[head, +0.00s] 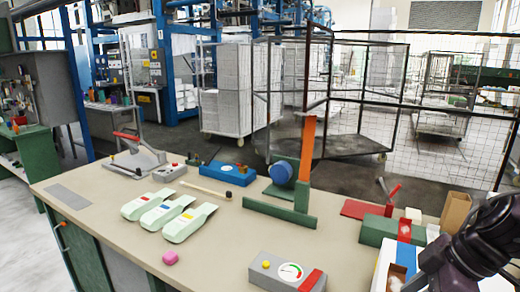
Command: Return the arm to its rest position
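The dark arm at the lower right (485,235) is mine and comes in from the right edge, over the table's right end. Its fingers do not show clearly, so I cannot tell whether my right gripper is open or shut or holds anything. My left arm and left gripper are out of view.
A white box (393,265) and a brown carton (455,213) stand near my arm.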

